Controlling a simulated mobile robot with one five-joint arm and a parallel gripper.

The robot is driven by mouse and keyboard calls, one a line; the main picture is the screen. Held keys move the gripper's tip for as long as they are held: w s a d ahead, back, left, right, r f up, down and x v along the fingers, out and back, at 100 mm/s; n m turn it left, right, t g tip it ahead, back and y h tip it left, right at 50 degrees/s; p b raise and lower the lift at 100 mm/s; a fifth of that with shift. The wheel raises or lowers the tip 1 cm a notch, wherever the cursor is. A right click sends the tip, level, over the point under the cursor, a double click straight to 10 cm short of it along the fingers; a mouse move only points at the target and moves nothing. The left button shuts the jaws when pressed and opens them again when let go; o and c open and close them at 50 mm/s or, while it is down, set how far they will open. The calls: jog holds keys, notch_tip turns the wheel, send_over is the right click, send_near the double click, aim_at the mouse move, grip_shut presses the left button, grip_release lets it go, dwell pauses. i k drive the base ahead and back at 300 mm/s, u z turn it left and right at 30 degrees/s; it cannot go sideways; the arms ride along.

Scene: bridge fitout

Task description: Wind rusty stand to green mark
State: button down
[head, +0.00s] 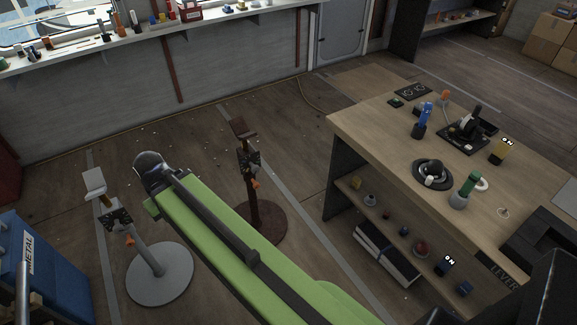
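The rusty stand (266,222) stands on the floor near the middle of the head view. It has a round brown base, an upright post, a dark crank mechanism (247,160) with an orange part, and a small brown top plate (243,128). My green arm crosses in front of it and hides part of its base on the left. I cannot make out a green mark on the stand. My gripper's fingers do not show; only the arm and a dark rounded joint at its far end are visible, left of the stand.
A similar grey stand (160,275) stands at left, beside a blue metal bin (42,268). A wooden workbench (375,140) with tools and a lower shelf fills the right. A window shelf (130,42) runs along the back wall. Floor behind the rusty stand is mostly clear.

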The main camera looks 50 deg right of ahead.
aim_at(255, 168)
jog(key=z, duration=1.05)
jog(key=k, duration=0.8)
jog(key=u, duration=0.1)
jog(key=i, duration=0.75)
jog(key=u, duration=0.35)
jog(key=k, duration=0.7)
jog(key=z, duration=0.35)
jog(key=i, duration=1)
